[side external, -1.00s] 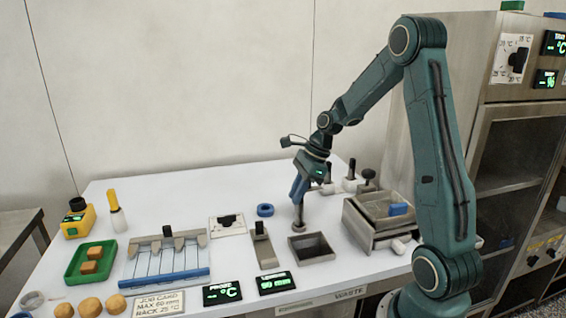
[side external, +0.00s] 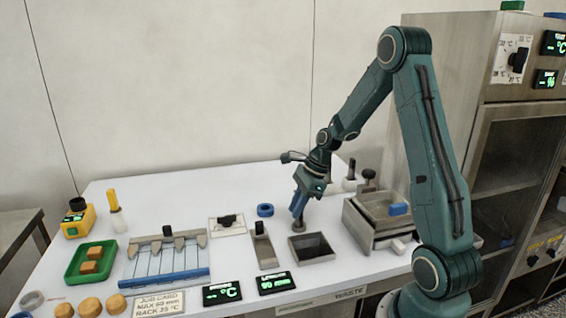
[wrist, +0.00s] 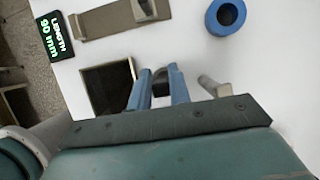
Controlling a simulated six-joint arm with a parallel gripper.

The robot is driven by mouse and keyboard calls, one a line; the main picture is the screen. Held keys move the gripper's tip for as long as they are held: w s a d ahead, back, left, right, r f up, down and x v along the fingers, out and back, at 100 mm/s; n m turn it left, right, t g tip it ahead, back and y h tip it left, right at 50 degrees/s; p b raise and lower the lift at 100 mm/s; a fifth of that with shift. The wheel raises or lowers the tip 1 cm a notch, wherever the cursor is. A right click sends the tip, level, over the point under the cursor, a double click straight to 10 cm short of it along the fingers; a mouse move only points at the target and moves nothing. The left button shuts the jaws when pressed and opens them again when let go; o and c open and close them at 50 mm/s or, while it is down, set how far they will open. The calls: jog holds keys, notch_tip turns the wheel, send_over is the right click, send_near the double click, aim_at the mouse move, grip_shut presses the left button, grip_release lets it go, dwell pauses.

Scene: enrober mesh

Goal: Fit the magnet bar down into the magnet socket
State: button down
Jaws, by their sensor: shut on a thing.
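My gripper (side external: 297,213) is tilted, its two blue fingers pointing down at the table behind the open bin. In the wrist view the fingers (wrist: 160,92) are shut on the magnet bar, whose dark top (wrist: 162,78) shows between them. A short grey round piece (side external: 298,227), seemingly the magnet socket, stands directly under the fingertips in the side view. The fingers hide most of the bar. I cannot tell how deep the bar sits in the socket.
An open dark bin (side external: 313,247) is close in front of the gripper. A slotted plate (side external: 262,249) and a blue ring (side external: 265,210) lie to the left. A metal box (side external: 368,228) stands to the right. A grey cylinder (wrist: 215,87) is beside the fingers in the wrist view.

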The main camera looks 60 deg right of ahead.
jog(key=c, duration=1.3)
grip_release()
jog(key=shift+f, duration=0.1)
jog(key=v, duration=1.2)
jog(key=shift+r, duration=0.2)
jog(key=shift+a, duration=0.1)
